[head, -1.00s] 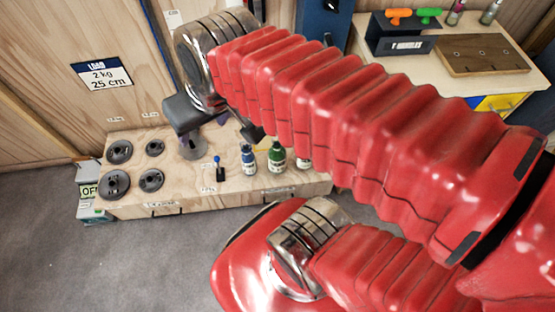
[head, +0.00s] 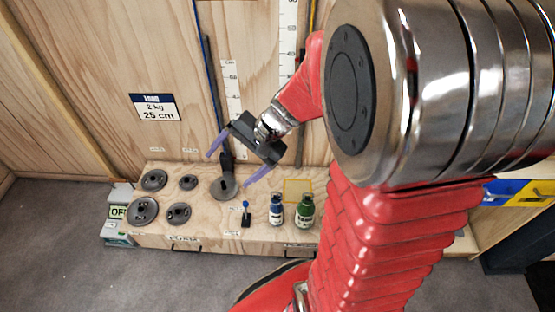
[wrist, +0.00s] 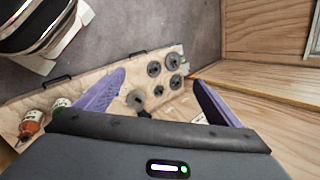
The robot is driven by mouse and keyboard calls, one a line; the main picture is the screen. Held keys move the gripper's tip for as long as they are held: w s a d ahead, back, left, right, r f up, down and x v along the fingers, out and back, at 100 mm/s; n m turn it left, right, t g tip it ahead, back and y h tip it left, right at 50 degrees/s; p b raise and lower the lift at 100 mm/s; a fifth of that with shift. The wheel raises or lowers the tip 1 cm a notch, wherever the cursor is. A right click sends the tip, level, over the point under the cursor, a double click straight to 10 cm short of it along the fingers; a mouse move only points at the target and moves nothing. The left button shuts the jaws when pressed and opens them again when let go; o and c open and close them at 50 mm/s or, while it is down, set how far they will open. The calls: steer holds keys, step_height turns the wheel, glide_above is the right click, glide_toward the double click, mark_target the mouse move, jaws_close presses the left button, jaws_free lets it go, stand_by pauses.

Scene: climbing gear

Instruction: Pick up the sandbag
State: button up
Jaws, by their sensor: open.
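I see no sandbag in either view; my arm hides part of the right side in the head view. My gripper (head: 228,171) is open and empty, its two purple fingers spread. It is above the wooden bench (head: 205,236), over a grey disc with an upright stem (head: 224,187). In the wrist view the open fingers (wrist: 160,76) point toward the bench, with dark round plates (wrist: 154,69) beyond and between them. The grey disc (wrist: 135,99) shows near the left finger.
Several dark plates (head: 143,211) lie on the bench's left. A small blue-topped item (head: 246,214), a blue bottle (head: 276,211) and a green bottle (head: 304,210) stand to the right, near a yellow square outline (head: 298,190). A wooden wall (head: 110,60) rises behind. Grey floor (head: 60,250) is clear in front.

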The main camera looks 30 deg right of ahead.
steer(key=w+d+f+m+t, duration=0.2)
steer(key=w+d+f+m, duration=0.45)
steer(key=d+f, duration=0.2)
steer(key=m+t+h, duration=0.3)
steer(key=m+h, duration=0.1)
steer(key=m, duration=1)
glide_above(312, 214)
steer(key=w+a, duration=0.3)
step_height(312, 214, down, 25)
steer(key=s+d+f+m+h, duration=0.2)
steer(key=s+f+m, duration=0.3)
steer(key=f, duration=0.6)
steer(key=s+d, duration=0.1)
steer(key=s, duration=0.1)
steer(key=shift+s+g, duration=0.4)
steer(key=shift+f, duration=0.1)
steer(key=shift+x, duration=4.3)
steer(key=shift+w, duration=0.1)
